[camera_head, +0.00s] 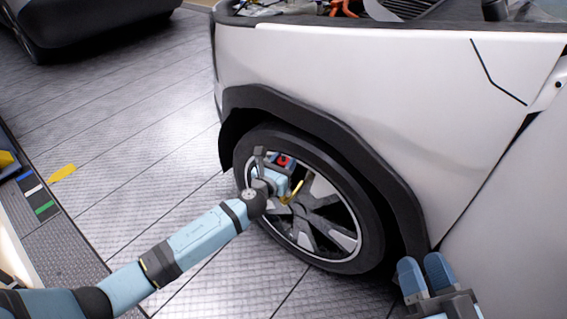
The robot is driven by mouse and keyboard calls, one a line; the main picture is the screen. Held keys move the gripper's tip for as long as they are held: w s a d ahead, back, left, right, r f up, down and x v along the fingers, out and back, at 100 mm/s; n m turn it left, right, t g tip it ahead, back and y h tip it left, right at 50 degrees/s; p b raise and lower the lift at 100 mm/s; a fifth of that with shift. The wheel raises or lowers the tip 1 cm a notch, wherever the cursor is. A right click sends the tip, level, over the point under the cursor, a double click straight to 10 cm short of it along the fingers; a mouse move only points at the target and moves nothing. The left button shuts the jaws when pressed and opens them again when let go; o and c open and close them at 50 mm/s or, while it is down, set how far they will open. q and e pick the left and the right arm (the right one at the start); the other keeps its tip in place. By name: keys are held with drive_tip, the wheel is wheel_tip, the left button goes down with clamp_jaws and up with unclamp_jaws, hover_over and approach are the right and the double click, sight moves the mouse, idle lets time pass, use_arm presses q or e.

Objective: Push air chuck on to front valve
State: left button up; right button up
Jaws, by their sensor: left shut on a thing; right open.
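The front wheel (345,243) of the white car has a dark tyre and silver spokes. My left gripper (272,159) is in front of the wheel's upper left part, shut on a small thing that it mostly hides. A red spot shows between its dark fingers, and a short yellow curved piece (293,194) hangs just below; these look like parts of the air chuck. I cannot make out the front valve, nor tell whether the chuck touches it. My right gripper (425,274) is open and empty at the lower right, with blue fingertips apart.
The white car body (370,85) and dark wheel arch (300,115) rise close above the wheel. A dark vehicle (80,25) stands at the upper left. The tiled floor between is mostly clear.

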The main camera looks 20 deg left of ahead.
use_arm(q)
drive_tip(key=shift+f, duration=0.2)
wheel_tip(320, 180, down, 2)
drive_tip(key=shift+b, duration=1.1)
drive_tip(key=shift+f+b, duration=1.45)
drive_tip(key=shift+f, duration=0.25)
use_arm(e)
wheel_tip(320, 180, down, 7)
drive_tip(key=g, duration=0.2)
drive_tip(key=shift+w+a+n+g, duration=0.2)
drive_tip(key=shift+a+n+g, duration=0.1)
drive_tip(key=shift+g, duration=0.1)
drive_tip(key=shift+f, duration=0.15)
drive_tip(key=shift+r, duration=0.4)
use_arm(q)
drive_tip(key=shift+f+b, duration=1.15)
drive_tip(key=shift+f, duration=0.4)
use_arm(e)
drive_tip(key=shift+f, duration=1.45)
use_arm(q)
drive_tip(key=o, duration=1)
drive_tip(key=shift+o, duration=0.2)
